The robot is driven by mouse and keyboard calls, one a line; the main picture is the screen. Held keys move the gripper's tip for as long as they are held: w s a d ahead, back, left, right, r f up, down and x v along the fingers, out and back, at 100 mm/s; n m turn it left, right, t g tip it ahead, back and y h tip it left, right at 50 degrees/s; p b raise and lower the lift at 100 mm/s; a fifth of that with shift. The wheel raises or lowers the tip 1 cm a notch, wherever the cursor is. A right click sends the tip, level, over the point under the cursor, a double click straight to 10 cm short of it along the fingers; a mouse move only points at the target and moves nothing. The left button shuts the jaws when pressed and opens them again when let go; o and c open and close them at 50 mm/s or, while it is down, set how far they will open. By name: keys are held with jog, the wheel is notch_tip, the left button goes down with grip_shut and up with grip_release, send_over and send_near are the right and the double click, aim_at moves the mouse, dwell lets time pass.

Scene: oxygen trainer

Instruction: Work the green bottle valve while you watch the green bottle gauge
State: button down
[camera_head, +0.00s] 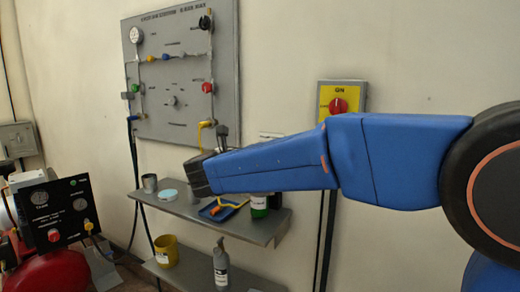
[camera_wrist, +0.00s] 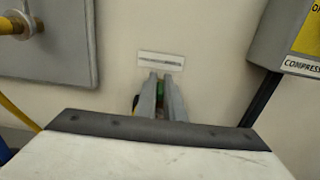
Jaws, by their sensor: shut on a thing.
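My gripper (camera_wrist: 160,78) reaches towards the wall, its two grey fingers close together. It also shows in the head view (camera_head: 222,131), above the dark end of my blue arm. In the wrist view a small green part, which I take for the green bottle valve (camera_wrist: 160,89), shows between the fingers, and the gripper is shut on it. The fingers hide most of it.
A grey wall panel (camera_head: 178,110) with a gauge and knobs hangs at the left. A yellow switch box (camera_head: 341,96) is at right. A black gauge box (camera_head: 62,208) stands lower left.

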dwell(0.4)
jog(key=c, duration=1.9)
grip_release()
jog(key=shift+o, duration=0.2)
jog(key=shift+s, duration=0.1)
jog(key=v, duration=1.7)
jog(key=shift+a, duration=0.2)
